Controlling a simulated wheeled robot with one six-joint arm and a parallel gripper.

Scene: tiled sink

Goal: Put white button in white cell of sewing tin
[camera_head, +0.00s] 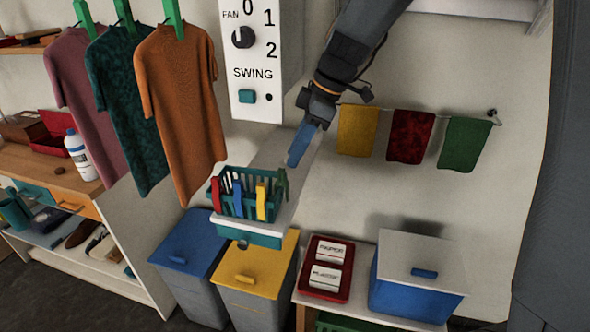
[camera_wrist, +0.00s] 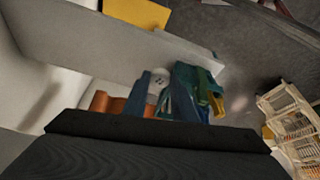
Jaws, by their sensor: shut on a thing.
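My gripper (camera_head: 294,158) hangs in the air in the head view, its blue fingers pointing down, above and to the right of the teal basket. In the wrist view a small pale round thing with dark holes, seemingly the white button (camera_wrist: 158,80), shows at the blue fingers (camera_wrist: 146,95); my gripper appears shut on it. The button cannot be made out in the head view. I cannot identify a sewing tin or its white cell in either view.
The teal basket (camera_head: 233,207) of coloured pegs stands on a white ledge. Below are blue (camera_head: 190,240) and yellow (camera_head: 262,262) bins, a red tray (camera_head: 312,289) with white packs and a blue box (camera_head: 405,295). Shirts (camera_head: 178,100) hang left; cloths (camera_head: 408,135) hang right.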

